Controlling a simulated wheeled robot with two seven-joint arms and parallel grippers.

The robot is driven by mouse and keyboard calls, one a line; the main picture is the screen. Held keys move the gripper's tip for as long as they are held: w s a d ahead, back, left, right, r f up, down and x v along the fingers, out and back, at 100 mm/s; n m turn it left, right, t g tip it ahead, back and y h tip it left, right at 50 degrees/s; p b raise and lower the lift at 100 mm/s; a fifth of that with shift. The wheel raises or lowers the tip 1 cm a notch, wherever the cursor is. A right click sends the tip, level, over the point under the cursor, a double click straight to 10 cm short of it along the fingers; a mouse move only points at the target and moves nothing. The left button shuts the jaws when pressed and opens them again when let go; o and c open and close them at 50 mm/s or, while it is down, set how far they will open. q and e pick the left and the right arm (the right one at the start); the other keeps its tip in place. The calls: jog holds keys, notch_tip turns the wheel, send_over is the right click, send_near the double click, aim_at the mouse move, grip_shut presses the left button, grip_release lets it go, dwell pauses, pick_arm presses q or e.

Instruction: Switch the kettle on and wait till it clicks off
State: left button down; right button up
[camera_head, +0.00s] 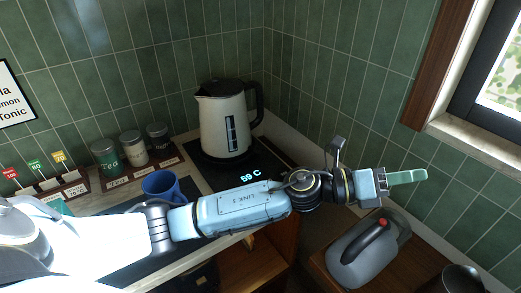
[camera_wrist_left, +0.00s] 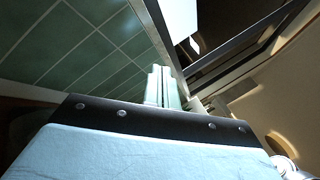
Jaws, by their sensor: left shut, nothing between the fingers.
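A cream kettle (camera_head: 212,125) with a black lid, black handle and dark level window stands upright at the back of the counter, in the head view. A lit display in front of it reads about "59 C" (camera_head: 250,175). I cannot make out its switch. My left arm reaches across in front of the kettle. My left gripper (camera_head: 422,175) is well to the right of the kettle, in the air, with its green fingers together and empty. Its fingers also show in the left wrist view (camera_wrist_left: 162,72), where no kettle is visible. My right gripper is not in view.
A blue mug (camera_head: 161,185) stands beside my arm. Labelled canisters (camera_head: 133,146) and small coloured tags (camera_head: 36,167) line the back left. A grey jug-like appliance with a red part (camera_head: 357,258) sits on a lower wooden surface. A tiled wall and window frame (camera_head: 437,65) bound the right.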

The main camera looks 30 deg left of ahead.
pick_arm(q)
jog(key=f+m+g, duration=0.1)
jog(key=m+g, duration=0.1)
jog(key=m, duration=0.1)
jog(key=f+m+g+y, duration=0.1)
jog(key=f+m+g, duration=0.1)
jog(key=m, duration=0.2)
jog(key=f+m+g+y, duration=0.1)
jog(key=m+g, duration=0.2)
jog(key=shift+w+a+f, duration=0.15)
jog(key=shift+w+f, duration=0.05)
jog(key=shift+w, duration=0.2)
jog(key=w+a+f+m+g+y, duration=0.1)
jog(key=w+a+f+m+y, duration=0.15)
jog(key=a+y, duration=0.55)
jog(key=w+a+f+m+g+y, duration=0.2)
jog(key=w+a+m+y, duration=0.15)
jog(key=a, duration=0.85)
jog(key=a+r+y, duration=0.2)
jog(key=a, duration=0.5)
jog(key=a+r+y, duration=0.3)
jog(key=a, duration=0.4)
jog(key=shift+a+g, duration=0.3)
jog(key=shift+a, duration=0.1)
